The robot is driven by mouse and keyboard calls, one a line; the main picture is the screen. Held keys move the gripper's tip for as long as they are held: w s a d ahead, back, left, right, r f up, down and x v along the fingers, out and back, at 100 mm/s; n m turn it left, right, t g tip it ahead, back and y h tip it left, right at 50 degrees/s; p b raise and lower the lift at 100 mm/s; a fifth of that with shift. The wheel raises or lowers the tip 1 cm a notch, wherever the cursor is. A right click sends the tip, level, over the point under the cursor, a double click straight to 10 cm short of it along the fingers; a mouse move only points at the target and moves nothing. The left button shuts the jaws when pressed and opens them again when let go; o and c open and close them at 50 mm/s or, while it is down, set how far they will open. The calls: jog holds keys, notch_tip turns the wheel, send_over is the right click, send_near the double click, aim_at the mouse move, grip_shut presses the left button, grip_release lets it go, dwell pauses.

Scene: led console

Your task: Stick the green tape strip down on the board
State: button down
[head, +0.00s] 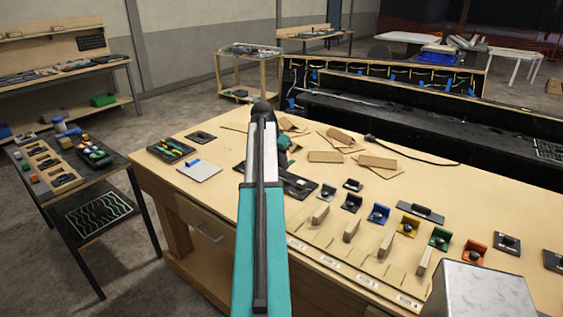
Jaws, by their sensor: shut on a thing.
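My arm reaches up the middle of the picture and bends over the table. A teal part of my wrist shows just right of its upper end, but my gripper's jaws are hidden behind the arm. I cannot make out the green tape strip. A pale flat board (208,172) lies on the left of the table, with a small blue piece (193,163) on it. I cannot tell for sure that it is the task's board. A dark flat thing (328,193) lies partly hidden behind my arm.
A dark tray (170,149) of coloured pieces lies near the pale board. Brown flat pieces (326,157) lie at the back of the wooden table (225,131). Coloured brackets (440,238) and wooden blocks (351,230) line the right front. A grey metal box (482,292) stands at the lower right.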

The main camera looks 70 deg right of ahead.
jog(key=shift+f+b, duration=1.6)
jog(key=shift+f, duration=1.5)
jog(key=shift+w+a, duration=0.1)
jog(key=shift+w, duration=0.05)
jog(key=shift+f, duration=0.8)
dwell(1.1)
jog(key=c, duration=1.5)
grip_release()
jog(key=shift+c, duration=0.2)
jog(key=shift+r, duration=0.1)
